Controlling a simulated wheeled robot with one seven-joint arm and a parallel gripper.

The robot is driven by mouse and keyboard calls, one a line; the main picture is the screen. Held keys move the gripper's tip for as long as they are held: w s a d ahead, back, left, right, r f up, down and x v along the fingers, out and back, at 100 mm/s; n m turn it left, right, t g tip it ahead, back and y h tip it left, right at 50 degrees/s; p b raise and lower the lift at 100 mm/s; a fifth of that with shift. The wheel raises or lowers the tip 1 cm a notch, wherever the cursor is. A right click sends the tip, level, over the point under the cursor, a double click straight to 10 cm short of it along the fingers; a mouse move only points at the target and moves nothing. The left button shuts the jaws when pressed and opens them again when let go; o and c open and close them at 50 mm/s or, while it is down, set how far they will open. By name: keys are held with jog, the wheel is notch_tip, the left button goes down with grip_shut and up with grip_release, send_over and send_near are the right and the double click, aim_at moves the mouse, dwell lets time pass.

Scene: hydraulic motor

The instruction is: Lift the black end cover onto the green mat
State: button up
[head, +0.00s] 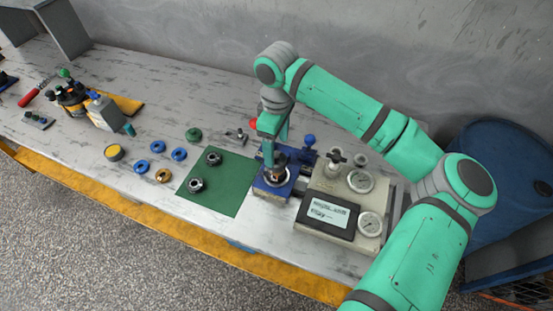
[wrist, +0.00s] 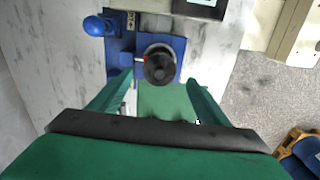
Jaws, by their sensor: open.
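A black round piece (wrist: 159,66), which looks like the end cover, sits in a silver ring on a blue fixture (head: 262,190). It also shows in the head view (head: 277,175), partly hidden by my fingers. The green mat (head: 222,193) lies just left of the fixture and bears two dark, silvery round parts (head: 213,158) (head: 196,185). My gripper (head: 269,160) points down over the fixture. In the wrist view its fingers (wrist: 159,80) are wide apart, with nothing between them; the black piece shows beyond the tips.
A grey gauge box (head: 337,187) stands close right of the fixture. A blue-knobbed device (head: 308,142) is behind it. Blue rings (head: 179,154), a brass ring (head: 163,175) and a green part (head: 194,134) lie around the mat's left side. The mat's front part is bare.

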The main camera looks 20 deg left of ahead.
aim_at(277, 156)
notch_tip(277, 156, down, 5)
jog(key=shift+r, duration=0.1)
jog(key=shift+d, duration=0.1)
jog(key=shift+c, duration=0.4)
jog(key=shift+w, duration=0.1)
jog(key=c, duration=1.3)
jog(key=shift+o, duration=0.2)
